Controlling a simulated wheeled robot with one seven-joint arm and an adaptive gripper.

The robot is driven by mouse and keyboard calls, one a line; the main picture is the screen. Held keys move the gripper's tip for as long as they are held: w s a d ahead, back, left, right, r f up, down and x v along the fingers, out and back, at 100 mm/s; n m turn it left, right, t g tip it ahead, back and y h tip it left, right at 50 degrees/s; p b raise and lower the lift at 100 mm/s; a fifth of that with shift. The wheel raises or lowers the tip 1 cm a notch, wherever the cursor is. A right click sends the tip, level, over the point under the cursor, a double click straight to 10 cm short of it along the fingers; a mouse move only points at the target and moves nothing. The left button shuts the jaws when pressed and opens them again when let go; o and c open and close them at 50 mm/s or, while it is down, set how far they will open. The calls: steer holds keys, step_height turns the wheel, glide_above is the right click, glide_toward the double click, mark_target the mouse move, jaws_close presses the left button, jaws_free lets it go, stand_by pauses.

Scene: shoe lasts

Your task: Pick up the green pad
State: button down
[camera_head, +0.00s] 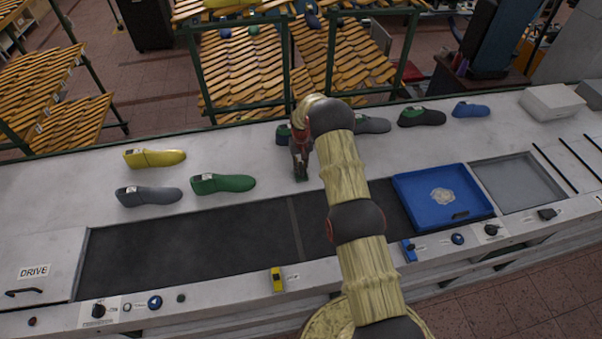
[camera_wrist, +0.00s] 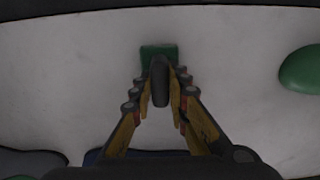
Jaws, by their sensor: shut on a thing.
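The green pad (camera_wrist: 158,52) is a small green block beyond my fingertips in the wrist view. A dark grey upright piece, seemingly its grip, lies between the fingers. My gripper (camera_wrist: 160,88) is shut on this piece. In the head view my gripper (camera_head: 299,152) points down over the pale bench top behind the dark belt, with the green pad (camera_head: 301,178) just under the fingers. I cannot tell whether the pad touches the bench.
Yellow (camera_head: 155,158), grey (camera_head: 149,196) and green (camera_head: 222,184) lasts lie to the left. A blue tray (camera_head: 405,203) stands right of my arm. Bare bench lies between the left lasts and my gripper.

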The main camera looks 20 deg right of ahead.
steer(key=shift+r, duration=0.2)
stand_by(0.3)
steer(key=shift+r, duration=0.6)
steer(key=s+a+r+b, duration=0.3)
steer(key=s+a+r, duration=0.4)
steer(key=s+r, duration=0.4)
steer(key=shift+s+a+r, duration=0.2)
steer(key=shift+s+a, duration=0.15)
steer(key=c, duration=2.3)
jaws_free()
jaws_close()
